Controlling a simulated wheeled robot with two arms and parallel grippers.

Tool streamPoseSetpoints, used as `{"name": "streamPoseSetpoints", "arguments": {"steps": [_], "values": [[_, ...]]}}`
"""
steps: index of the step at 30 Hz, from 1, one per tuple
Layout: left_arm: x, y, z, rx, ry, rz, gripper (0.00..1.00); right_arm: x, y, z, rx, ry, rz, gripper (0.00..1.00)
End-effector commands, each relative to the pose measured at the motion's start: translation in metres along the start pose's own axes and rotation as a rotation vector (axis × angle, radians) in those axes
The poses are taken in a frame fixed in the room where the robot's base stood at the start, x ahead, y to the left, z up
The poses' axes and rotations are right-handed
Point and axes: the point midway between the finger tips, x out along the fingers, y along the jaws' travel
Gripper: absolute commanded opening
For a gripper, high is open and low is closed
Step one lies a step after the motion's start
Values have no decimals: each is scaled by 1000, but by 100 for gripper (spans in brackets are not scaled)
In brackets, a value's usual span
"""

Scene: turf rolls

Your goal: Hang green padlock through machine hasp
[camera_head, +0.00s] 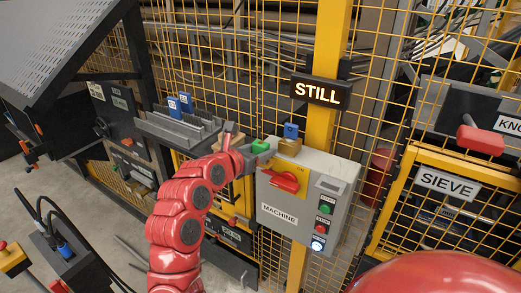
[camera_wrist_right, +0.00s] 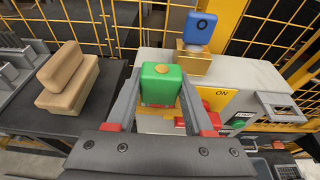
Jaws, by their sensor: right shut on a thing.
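The green padlock (camera_head: 260,146) is between the fingers of my right gripper (camera_head: 250,150), at the upper left corner of the grey machine box (camera_head: 328,220). In the right wrist view the green padlock (camera_wrist_right: 161,88) sits between both fingers of the gripper (camera_wrist_right: 162,82); its shackle is hidden. The red switch handle (camera_head: 284,181) on a yellow plate marked ON is on the box front, just below and right of the padlock. The padlock partly covers this plate (camera_wrist_right: 222,94) in the wrist view. I cannot make out the hasp hole. My left gripper is not in view.
A grey rack (camera_head: 178,130) with blue tags is at the left. A tan block (camera_wrist_right: 70,78) lies on the dark shelf. Yellow mesh fencing stands behind.

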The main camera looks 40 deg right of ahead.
Motion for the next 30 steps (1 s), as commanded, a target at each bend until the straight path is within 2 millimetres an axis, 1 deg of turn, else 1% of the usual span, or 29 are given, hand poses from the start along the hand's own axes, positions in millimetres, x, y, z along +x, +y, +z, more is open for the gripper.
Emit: {"name": "streamPoseSetpoints", "arguments": {"steps": [10, 11, 15, 16, 26, 28, 30], "values": [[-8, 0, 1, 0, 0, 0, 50, 3, 0, -9, 0, 0, 0, 0], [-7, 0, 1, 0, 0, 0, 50, 2, 0, -8, 0, -1, 0, 57], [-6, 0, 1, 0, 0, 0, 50, 2, 0, -8, 0, 0, 0, 83], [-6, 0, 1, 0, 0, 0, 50, 2, 0, -8, 0, 0, 0, 87], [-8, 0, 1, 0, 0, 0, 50, 0, 0, -8, 0, 0, 1, 87], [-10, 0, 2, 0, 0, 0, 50, -5, 1, -9, 1, 0, 3, 87], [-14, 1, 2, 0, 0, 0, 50, -15, 2, -10, 1, -1, 5, 87]]}}
